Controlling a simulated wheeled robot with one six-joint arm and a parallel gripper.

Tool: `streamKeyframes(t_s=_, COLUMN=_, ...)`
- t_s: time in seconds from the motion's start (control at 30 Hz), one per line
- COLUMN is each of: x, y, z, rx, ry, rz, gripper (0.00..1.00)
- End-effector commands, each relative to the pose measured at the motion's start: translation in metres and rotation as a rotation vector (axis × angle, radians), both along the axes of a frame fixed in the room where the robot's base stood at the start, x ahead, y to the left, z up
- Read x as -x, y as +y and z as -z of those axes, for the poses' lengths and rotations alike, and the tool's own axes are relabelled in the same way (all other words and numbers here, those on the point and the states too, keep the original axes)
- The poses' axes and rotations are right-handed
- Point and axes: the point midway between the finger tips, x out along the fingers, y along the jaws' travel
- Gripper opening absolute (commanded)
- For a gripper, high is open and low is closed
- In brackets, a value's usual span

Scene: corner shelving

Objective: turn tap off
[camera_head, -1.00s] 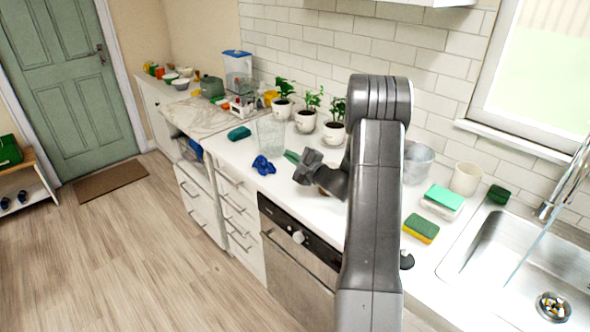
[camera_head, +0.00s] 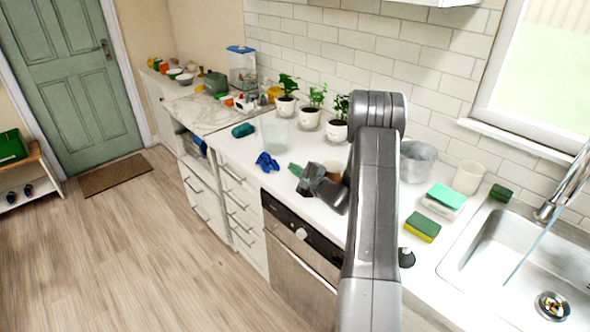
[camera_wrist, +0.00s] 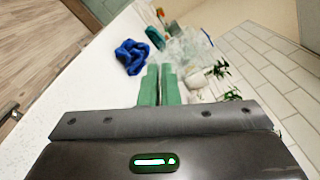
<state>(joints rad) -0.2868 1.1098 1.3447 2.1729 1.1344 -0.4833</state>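The metal tap (camera_head: 568,188) rises at the right edge of the head view, partly cut off by the frame. A thin stream of water (camera_head: 531,253) runs from it into the steel sink (camera_head: 485,240). The tap's handle cannot be made out. My gripper (camera_head: 295,170) is over the counter left of my arm, well away from the tap. Its two green fingers show side by side in the wrist view (camera_wrist: 160,85), close together with nothing visible held. The tap is not in the wrist view.
A sponge (camera_head: 422,228), a boxed sponge stack (camera_head: 444,200) and a cream cup (camera_head: 468,178) stand left of the sink. A blue cloth (camera_head: 267,162), a clear glass container (camera_head: 276,134) and potted plants (camera_head: 337,130) are near my gripper. Open floor (camera_head: 130,250) lies left.

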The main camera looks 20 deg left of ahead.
Motion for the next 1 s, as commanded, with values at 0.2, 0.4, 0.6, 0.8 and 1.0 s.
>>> streamKeyframes(t_s=0.2, x=0.0, y=0.0, z=0.002, rx=0.001, ry=0.0, rz=-0.001, gripper=0.2)
streamKeyframes(t_s=0.4, x=0.0, y=0.0, z=0.002, rx=0.001, ry=0.0, rz=-0.001, gripper=0.24)
streamKeyframes(t_s=0.6, x=0.0, y=0.0, z=-0.001, rx=0.0, ry=0.001, rz=0.0, gripper=0.24)
streamKeyframes(t_s=0.8, x=0.011, y=-0.026, z=0.002, rx=0.0, ry=0.001, rz=0.004, gripper=0.24)
streamKeyframes(t_s=1.0, x=0.03, y=-0.068, z=0.002, rx=0.0, ry=0.0, rz=0.004, gripper=0.24)
